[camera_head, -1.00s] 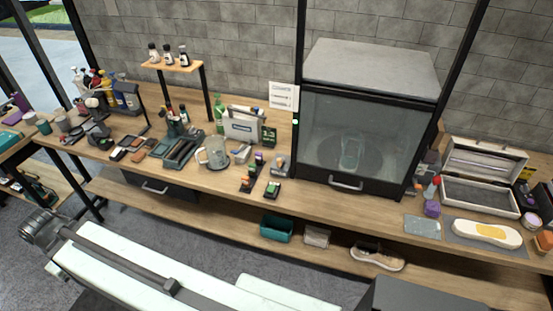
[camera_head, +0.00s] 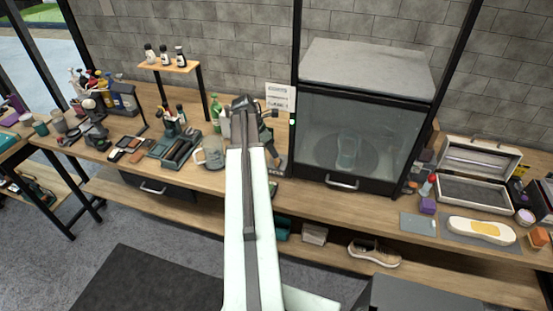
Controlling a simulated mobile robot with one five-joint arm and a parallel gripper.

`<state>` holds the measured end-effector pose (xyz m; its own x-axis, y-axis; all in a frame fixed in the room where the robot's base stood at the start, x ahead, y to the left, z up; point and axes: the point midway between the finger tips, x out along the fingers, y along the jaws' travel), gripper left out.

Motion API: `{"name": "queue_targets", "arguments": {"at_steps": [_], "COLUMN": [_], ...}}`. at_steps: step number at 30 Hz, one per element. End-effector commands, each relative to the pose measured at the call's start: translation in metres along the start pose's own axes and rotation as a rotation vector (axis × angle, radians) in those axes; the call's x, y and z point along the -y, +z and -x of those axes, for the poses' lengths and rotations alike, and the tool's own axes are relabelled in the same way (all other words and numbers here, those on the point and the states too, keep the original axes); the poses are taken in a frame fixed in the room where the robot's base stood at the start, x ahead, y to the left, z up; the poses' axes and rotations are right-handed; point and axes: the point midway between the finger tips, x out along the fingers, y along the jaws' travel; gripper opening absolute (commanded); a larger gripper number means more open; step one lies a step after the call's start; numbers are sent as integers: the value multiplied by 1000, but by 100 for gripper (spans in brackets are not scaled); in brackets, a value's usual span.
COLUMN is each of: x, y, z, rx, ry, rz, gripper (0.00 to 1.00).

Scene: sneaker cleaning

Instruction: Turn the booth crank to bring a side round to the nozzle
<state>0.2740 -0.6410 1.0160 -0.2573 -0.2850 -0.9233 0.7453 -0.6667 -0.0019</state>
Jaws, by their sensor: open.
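The booth (camera_head: 318,175) is a dark-framed, glass-fronted box with a grey top, standing on the bench against the wall. The nozzle cannot be made out behind the glass. I cannot pick out the crank clearly; my arm covers much of the bench left of the booth. My gripper (camera_head: 268,133), dark and small, is at the far end of my arm, just left of the booth's front left post. Its fingers are hard to see, and nothing shows held in it.
A clear mug (camera_head: 210,152) and a green bottle (camera_head: 215,112) stand left of my arm. A notice (camera_head: 280,97) hangs beside the booth. Right of the booth are an open case (camera_head: 480,190) and a sole on a mat (camera_head: 482,231). A shoe (camera_head: 374,253) lies on the lower shelf.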

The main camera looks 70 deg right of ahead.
Motion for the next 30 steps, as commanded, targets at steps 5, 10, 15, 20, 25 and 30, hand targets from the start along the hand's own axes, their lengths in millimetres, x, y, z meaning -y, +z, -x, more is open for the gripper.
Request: {"name": "queue_targets", "arguments": {"at_steps": [5, 10, 15, 20, 25, 30], "x": [-1, -1, -1, -2, -1, -2], "y": [-3, -6, -6, -4, -3, -3], "z": [-13, -42, -72, -79, -77, -77], "rx": [-1, -2, -2, -2, -2, -2], "ry": [1, 1, 1, 2, 2, 2], "rz": [-1, -2, -2, 0, 0, 0], "gripper": [42, 42, 42, 42, 42, 3]}}
